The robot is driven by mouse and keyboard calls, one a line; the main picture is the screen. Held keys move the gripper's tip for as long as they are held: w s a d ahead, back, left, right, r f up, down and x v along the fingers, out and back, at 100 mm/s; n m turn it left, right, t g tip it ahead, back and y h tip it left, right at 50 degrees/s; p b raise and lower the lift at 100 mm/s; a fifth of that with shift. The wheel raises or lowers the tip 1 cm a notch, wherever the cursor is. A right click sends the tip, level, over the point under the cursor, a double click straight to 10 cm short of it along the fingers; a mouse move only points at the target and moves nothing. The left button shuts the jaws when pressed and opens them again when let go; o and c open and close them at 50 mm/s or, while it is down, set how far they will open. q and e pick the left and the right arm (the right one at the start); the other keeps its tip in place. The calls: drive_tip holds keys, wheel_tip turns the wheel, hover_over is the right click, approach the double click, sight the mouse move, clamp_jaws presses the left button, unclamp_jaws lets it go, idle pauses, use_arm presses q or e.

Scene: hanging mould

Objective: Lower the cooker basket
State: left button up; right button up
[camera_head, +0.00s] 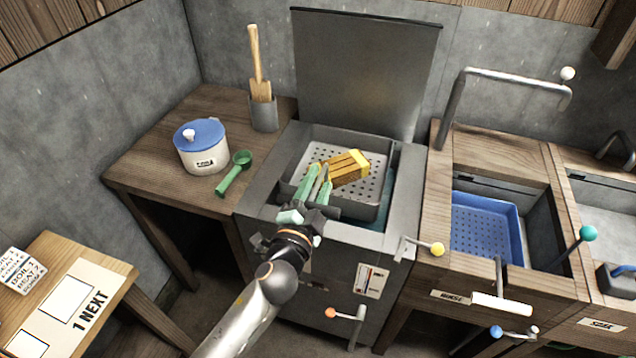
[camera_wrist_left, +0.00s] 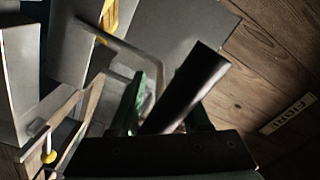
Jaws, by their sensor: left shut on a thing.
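The cooker basket (camera_head: 374,190) is a light grey perforated tray at the mouth of the grey cooker (camera_head: 256,205), whose lid (camera_head: 365,65) stands open behind it. A yellow-and-brown block (camera_head: 348,168) lies in the basket. My left gripper (camera_head: 318,184), with green fingers, is at the basket's front left. In the left wrist view my left gripper (camera_wrist_left: 168,100) is shut on a dark bar, the basket handle (camera_wrist_left: 190,85), which joins a bent grey rod. The fingers hide part of the basket in the head view. My right gripper is not in view.
A yellow-knobbed lever (camera_head: 437,249) sticks out at the cooker's right. A blue basket (camera_head: 483,225) sits in the rinse basin.

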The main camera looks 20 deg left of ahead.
use_arm(q)
clamp_jaws()
idle(0.7)
